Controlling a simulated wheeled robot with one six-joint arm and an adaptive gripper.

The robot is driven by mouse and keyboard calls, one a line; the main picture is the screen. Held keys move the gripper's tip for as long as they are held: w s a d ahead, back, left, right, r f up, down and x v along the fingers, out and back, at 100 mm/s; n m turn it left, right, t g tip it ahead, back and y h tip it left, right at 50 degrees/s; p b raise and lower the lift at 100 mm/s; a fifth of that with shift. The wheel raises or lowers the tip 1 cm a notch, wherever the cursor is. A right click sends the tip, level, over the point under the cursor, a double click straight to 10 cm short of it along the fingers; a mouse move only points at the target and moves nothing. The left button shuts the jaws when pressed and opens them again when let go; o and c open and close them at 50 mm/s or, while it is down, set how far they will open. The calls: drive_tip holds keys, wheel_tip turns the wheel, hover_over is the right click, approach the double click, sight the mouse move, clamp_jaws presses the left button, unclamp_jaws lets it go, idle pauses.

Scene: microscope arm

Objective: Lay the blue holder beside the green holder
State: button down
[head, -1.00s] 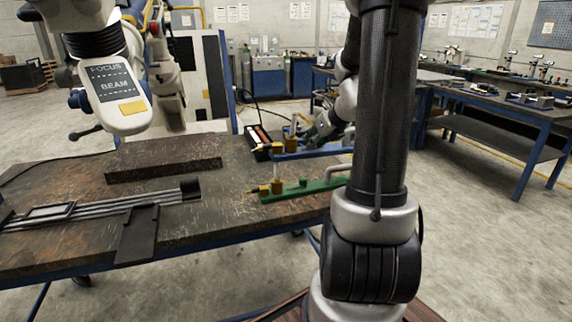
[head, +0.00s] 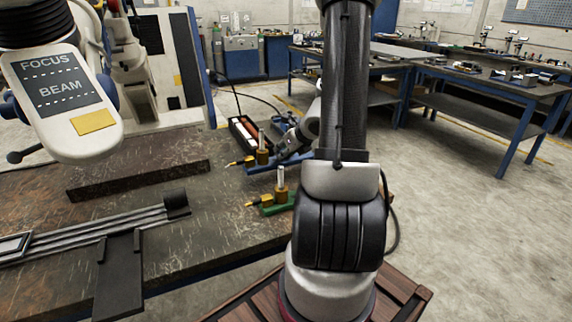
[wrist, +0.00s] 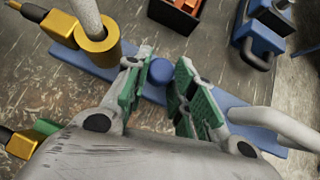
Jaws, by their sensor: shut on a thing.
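The blue holder (head: 258,167) is a long blue bar with a brass collar, a pale rod and a round blue knob. My gripper (wrist: 160,85) is shut on that knob, its green pads on either side in the wrist view. The bar (wrist: 235,110) runs out to both sides of the fingers. I cannot tell whether it touches the table. The green holder (head: 275,209), with a similar brass collar and rod, lies on the table nearer to me; my arm hides its right part. In the wrist view the green holder (wrist: 45,127) shows only at lower left.
A black tray with orange and pale pieces (head: 246,134) lies behind the blue holder. A blue device (wrist: 262,35) stands near it. A dark raised slab (head: 140,180), a metal rail (head: 100,230) and the FOCUS/BEAM microscope head (head: 70,95) are at left. Bare tabletop (head: 225,235) shows left of the green holder.

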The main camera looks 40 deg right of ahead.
sight(286, 161)
wheel_tip(286, 161, down, 5)
drive_tip(key=c, duration=1.2)
unclamp_jaws()
drive_tip(key=d+v, duration=0.1)
drive_tip(key=v, duration=1.1)
drive_tip(key=s+a+r+n+g+y, duration=0.1)
drive_tip(key=s+a+r+n+y, duration=0.1)
drive_tip(key=a+r+n, duration=0.5)
drive_tip(key=s+a+r+n+g+y, duration=0.1)
drive_tip(key=a+r+n+y, duration=0.1)
drive_tip(key=a+n, duration=0.9)
drive_tip(key=s+r+n+g+h, duration=0.1)
drive_tip(key=s+r+n, duration=0.1)
drive_tip(key=n, duration=0.4)
drive_tip(key=s+r+n+g+h, duration=0.1)
drive_tip(key=s+r+n, duration=0.2)
drive_tip(key=s+n, duration=0.2)
drive_tip(key=s+r+n+h, duration=0.1)
drive_tip(key=s+r+n, duration=0.2)
drive_tip(key=n, duration=0.4)
drive_tip(key=shift+s+a+r+n+g, duration=0.15)
drive_tip(key=shift+s+a+n+g, duration=0.2)
drive_tip(key=shift+s, duration=0.2)
